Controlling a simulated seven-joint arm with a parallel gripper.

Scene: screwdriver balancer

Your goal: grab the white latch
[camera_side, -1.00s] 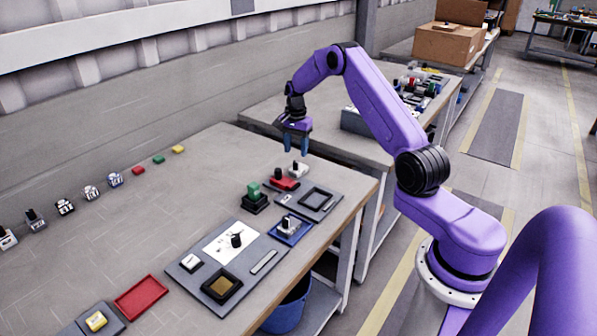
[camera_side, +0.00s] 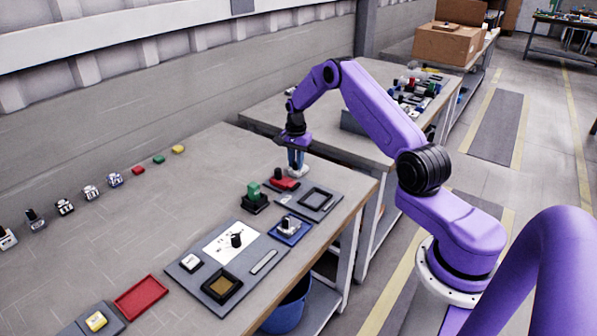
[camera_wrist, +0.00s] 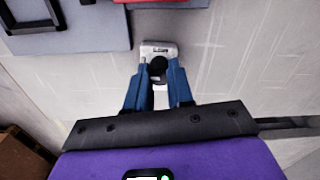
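The white latch (camera_wrist: 160,47) has a pale base and a dark round knob; it stands on the bare table at the far right end in the side view (camera_side: 297,172). My gripper (camera_wrist: 158,72) is down at it, its two blue fingers on either side of the knob. The fingertips are very close to the knob, with a small gap between the fingers behind it. I cannot tell whether they press on it. In the side view the fingers (camera_side: 296,161) hide the upper part of the latch.
A red latch-like piece (camera_side: 284,184) sits just in front of the white one. Beside it is a grey plate with a dark square frame (camera_side: 315,199). A green block on a black base (camera_side: 254,199) stands nearer.

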